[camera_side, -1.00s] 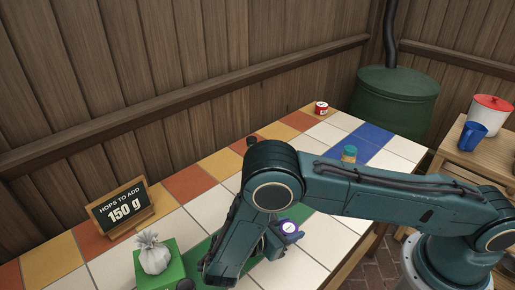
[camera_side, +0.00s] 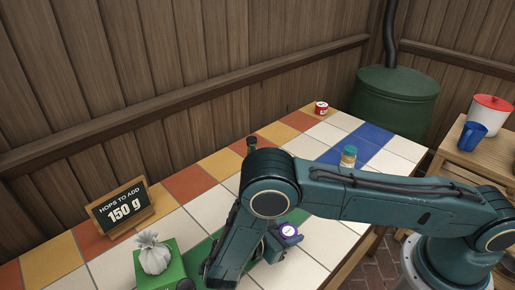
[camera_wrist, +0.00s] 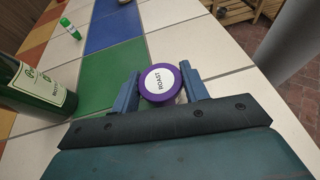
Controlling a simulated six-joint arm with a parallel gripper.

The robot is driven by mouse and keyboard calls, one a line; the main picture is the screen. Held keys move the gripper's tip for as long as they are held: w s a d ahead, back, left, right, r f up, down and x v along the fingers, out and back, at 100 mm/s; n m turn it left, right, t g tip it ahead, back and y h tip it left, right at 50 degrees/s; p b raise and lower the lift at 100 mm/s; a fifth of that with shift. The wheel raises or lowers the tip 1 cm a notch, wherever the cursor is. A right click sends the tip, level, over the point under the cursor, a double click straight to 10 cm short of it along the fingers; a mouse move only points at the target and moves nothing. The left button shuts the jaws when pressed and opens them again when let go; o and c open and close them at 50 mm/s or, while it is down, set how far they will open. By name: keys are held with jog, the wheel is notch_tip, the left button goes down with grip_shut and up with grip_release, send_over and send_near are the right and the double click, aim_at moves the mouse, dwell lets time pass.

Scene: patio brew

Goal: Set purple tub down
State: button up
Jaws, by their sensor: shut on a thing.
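The purple tub (camera_wrist: 159,84) has a white lid label reading "ROAST". My gripper (camera_wrist: 160,88) is shut on it, with one blue finger on each side, in the wrist view. In the side view the tub (camera_side: 289,231) shows at the right of my gripper (camera_side: 276,243), which is partly hidden behind my arm.
A dark green bottle (camera_wrist: 36,90) stands close left of my gripper in the wrist view.

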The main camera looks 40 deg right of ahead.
jog(key=shift+f, duration=0.4)
jog(key=o, duration=1.1)
jog(key=shift+c, duration=0.2)
